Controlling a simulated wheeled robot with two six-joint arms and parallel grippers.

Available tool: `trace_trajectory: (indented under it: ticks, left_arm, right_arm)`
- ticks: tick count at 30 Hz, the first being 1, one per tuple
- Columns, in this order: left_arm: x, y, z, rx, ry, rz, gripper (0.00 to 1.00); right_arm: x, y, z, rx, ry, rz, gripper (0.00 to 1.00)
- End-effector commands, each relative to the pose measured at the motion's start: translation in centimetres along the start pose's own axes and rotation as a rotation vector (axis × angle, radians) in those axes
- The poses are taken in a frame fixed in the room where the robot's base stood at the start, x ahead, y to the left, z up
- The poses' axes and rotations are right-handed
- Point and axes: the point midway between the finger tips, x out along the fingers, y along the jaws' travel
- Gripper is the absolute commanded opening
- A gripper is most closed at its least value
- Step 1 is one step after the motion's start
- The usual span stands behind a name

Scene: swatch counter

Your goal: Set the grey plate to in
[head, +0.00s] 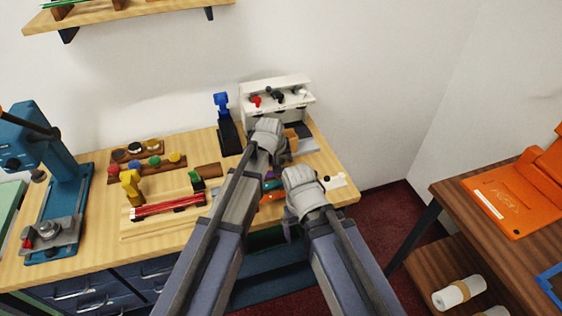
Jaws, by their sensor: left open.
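A white box-shaped unit (262,88) with a red knob and dark knobs on its front stands at the back right of the wooden counter. A small grey plate (303,130) shows low at its right front; I cannot tell for sure how far in or out it sits. My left gripper (283,157) is open in front of the unit, just left of the plate and apart from it as far as I can see. My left wrist hides part of the unit's lower front. My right gripper (292,228) is lower, over the counter's front edge; its fingers are mostly hidden.
A blue tool on a black stand (228,132) is left of the unit. A blue press (62,190), trays of coloured knobs (148,168) and a red-railed wooden jig (165,208) fill the left. A brown table with an orange case (512,200) stands right.

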Motion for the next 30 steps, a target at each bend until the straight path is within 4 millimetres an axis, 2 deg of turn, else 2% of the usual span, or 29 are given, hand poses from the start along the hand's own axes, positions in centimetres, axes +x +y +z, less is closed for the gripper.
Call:
trace_trajectory:
  ticks: [2,16,30]
  left_arm:
    - [-0.02,0.01,0.00,0.000,0.000,0.000,0.53]
    - [-0.02,-0.01,0.01,0.000,0.000,0.000,0.00]
    - [-0.02,-0.02,0.01,0.000,0.000,0.000,0.00]
  right_arm:
    - [-0.02,0.00,0.00,0.000,0.000,0.000,0.96]
    - [-0.01,0.00,0.00,0.000,0.000,0.000,0.96]
    - [-0.01,0.00,0.00,0.000,0.000,0.000,0.96]
